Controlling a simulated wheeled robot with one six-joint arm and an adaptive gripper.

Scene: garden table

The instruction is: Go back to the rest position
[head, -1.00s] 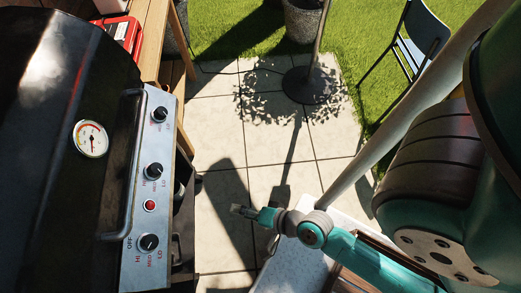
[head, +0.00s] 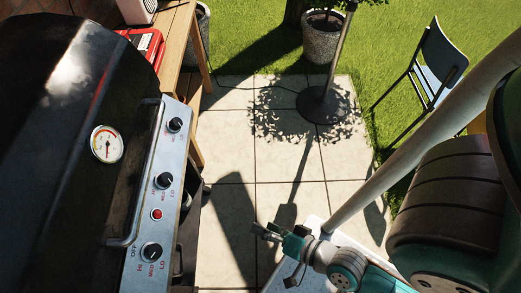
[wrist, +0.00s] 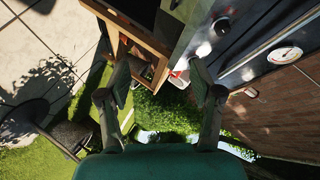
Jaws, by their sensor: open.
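My gripper (head: 268,233) is open with nothing between its fingers. In the head view it is held out over the paving, to the right of the grill's front panel and apart from it. In the wrist view the two fingers of my gripper (wrist: 161,82) stand wide apart, with the grill and a wooden table beyond them. My arm comes in from the right side of the head view.
A black grill (head: 62,100) with a lid handle, dial and knobs fills the left. A wooden side table (head: 180,45) carries a red case (head: 148,46). A pole base (head: 325,104), planter (head: 322,38) and chair (head: 437,62) stand farther back. Paving (head: 228,215) between is clear.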

